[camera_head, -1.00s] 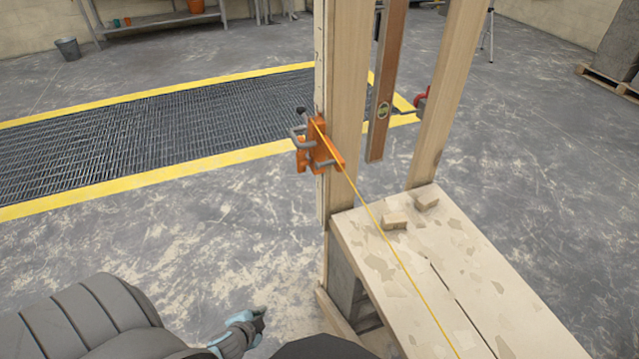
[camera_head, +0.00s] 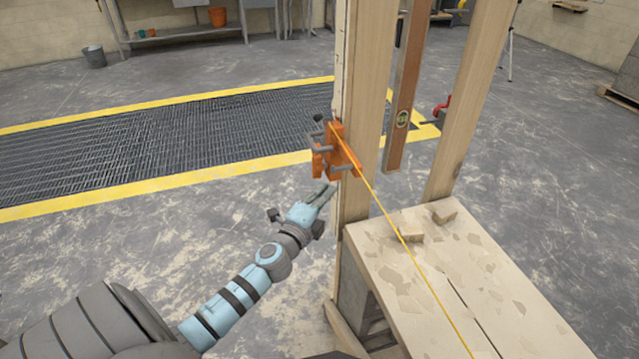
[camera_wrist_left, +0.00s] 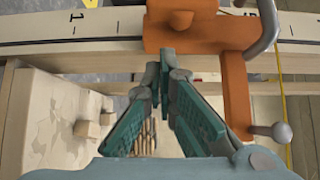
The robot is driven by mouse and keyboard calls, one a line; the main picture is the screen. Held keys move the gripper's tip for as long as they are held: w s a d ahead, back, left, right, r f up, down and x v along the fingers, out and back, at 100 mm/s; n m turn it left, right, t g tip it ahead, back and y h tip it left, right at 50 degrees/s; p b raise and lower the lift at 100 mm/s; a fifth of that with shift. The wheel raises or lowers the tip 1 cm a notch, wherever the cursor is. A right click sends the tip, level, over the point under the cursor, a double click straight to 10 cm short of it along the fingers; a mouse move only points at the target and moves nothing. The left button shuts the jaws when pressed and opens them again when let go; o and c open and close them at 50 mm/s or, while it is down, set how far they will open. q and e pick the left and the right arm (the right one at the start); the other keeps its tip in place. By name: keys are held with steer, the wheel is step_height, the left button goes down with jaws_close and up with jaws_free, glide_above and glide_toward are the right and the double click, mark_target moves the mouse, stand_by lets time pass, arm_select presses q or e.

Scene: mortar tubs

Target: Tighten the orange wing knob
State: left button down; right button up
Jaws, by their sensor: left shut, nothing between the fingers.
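An orange clamp-like fitting (camera_head: 340,150) with grey bars is fixed to the pale upright post; a yellow line runs from it. A small orange piece (camera_head: 317,162) on its left side may be the wing knob, but I cannot tell for sure. In the left wrist view the orange body (camera_wrist_left: 235,85) fills the top middle and right, with a grey bar and ball end beside it. My left gripper (camera_head: 327,192) is just below the fitting, shut and empty, and its fingertips (camera_wrist_left: 166,54) lie at the lower edge of the orange body. My right gripper is out of view.
The post (camera_head: 361,100) and a second post (camera_head: 468,95) stand at a pale bench (camera_head: 465,270) with small blocks on it. A brown spirit level (camera_head: 404,90) hangs between the posts. A yellow-edged floor grate (camera_head: 170,145) lies behind.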

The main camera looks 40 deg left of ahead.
mark_target(320, 167)
arm_select(q)
steer(key=w+a, duration=0.1)
steer(key=a, duration=0.2)
steer(key=shift+w+f, duration=0.1)
steer(key=shift+w, duration=0.25)
steer(key=shift+d, duration=0.1)
steer(key=shift+b, duration=0.35)
